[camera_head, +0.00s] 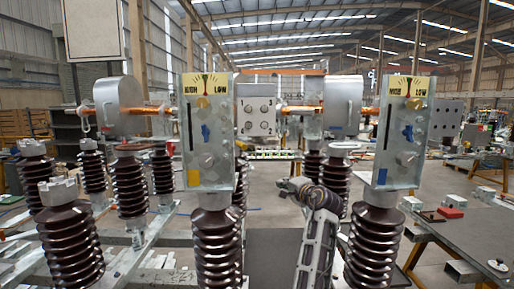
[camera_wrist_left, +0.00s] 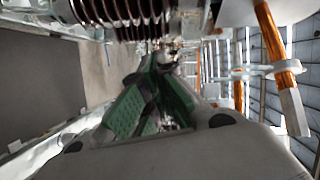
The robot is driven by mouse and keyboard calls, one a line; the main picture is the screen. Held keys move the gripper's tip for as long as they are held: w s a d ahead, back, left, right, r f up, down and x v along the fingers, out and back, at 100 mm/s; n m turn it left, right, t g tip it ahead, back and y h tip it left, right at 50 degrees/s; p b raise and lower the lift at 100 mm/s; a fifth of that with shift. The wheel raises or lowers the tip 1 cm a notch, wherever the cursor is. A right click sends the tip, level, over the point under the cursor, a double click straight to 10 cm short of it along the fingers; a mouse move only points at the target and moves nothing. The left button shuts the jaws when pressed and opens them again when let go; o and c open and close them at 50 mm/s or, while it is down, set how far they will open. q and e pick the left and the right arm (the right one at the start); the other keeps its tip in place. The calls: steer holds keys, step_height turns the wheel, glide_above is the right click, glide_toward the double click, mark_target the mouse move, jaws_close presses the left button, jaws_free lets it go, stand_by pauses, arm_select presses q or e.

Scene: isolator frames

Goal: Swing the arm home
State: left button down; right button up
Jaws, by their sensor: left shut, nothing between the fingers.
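Copper-coloured bars run level across the tops of the isolator frames. One bar (camera_head: 145,110) is at the left, and short lengths show at the middle (camera_head: 300,109) and right. Which of them is the arm I cannot tell. In the left wrist view a copper-coloured bar (camera_wrist_left: 268,32) passes through a pale clamp at the right, apart from the fingers. My left gripper (camera_head: 288,184) is at mid-height between the two front posts, below the bars, small and partly hidden by my wrist. Its green-padded fingers (camera_wrist_left: 163,65) are shut and empty. My right gripper is not in view.
Two front panels with HIGH/LOW gauges, left (camera_head: 208,130) and right (camera_head: 403,130), stand on brown ribbed insulators (camera_head: 217,250). More insulators stand behind. A grey workbench (camera_head: 470,235) with small parts is at the right. Dark floor matting (camera_head: 268,260) lies between the posts.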

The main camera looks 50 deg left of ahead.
arm_select(q)
steer(key=s+a+r+g+y, duration=0.1)
steer(key=s+r, duration=0.1)
steer(key=r, duration=0.4)
steer(key=s+a+r+n+g, duration=0.1)
steer(key=s+r+g, duration=0.1)
steer(key=r, duration=0.4)
steer(key=shift+a+r+y, duration=0.3)
steer(key=shift+r+y, duration=0.05)
steer(key=shift+y, duration=0.05)
steer(key=shift+s, duration=0.1)
